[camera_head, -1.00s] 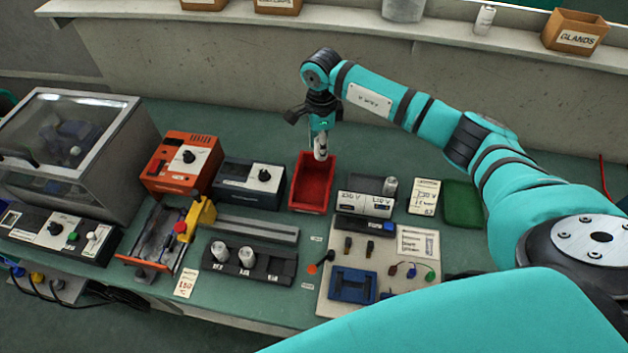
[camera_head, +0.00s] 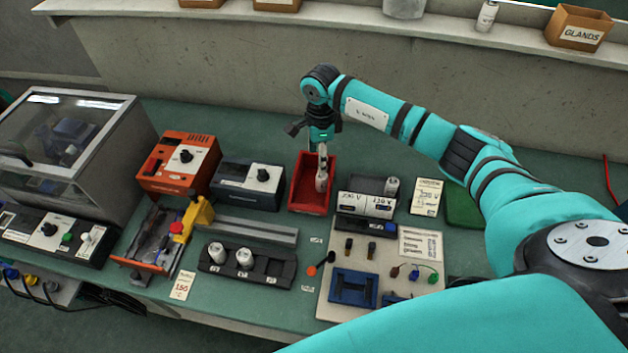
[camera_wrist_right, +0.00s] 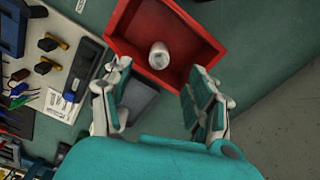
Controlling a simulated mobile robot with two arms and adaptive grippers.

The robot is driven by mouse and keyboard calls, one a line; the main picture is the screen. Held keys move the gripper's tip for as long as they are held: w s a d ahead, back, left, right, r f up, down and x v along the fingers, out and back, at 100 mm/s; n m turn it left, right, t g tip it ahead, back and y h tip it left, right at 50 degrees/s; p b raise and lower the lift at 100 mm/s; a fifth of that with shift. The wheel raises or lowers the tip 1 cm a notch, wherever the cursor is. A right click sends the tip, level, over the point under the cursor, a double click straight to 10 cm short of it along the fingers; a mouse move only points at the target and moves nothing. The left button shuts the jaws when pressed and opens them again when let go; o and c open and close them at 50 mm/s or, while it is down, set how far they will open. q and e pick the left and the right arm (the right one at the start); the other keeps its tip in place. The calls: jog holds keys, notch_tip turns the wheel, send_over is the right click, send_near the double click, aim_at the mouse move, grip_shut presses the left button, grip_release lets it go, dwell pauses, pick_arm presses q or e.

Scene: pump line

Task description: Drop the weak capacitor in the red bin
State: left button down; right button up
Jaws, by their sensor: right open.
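The red bin (camera_head: 313,207) stands on the green bench, and its inside fills the top of the right wrist view (camera_wrist_right: 205,58). A white cylindrical capacitor (camera_wrist_right: 158,55) is in the bin, seen nearly end-on; it also shows in the head view (camera_head: 321,182). I cannot tell whether it rests on the bin floor. My right gripper (camera_head: 322,152) points down over the bin. In the right wrist view its fingers (camera_wrist_right: 160,98) are spread wide apart with nothing between them, clear of the capacitor. My left gripper is not in view.
A black rack (camera_head: 245,272) holds two white capacitors, front left of the bin. A grey tester with a dial (camera_head: 248,183) stands left of the bin and a meter with two displays (camera_head: 366,205) right of it. A board (camera_head: 387,283) with small parts lies in front.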

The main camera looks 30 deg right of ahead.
jog(key=shift+r, duration=0.1)
notch_tip(320, 180, up, 12)
dwell(0.5)
dwell(0.4)
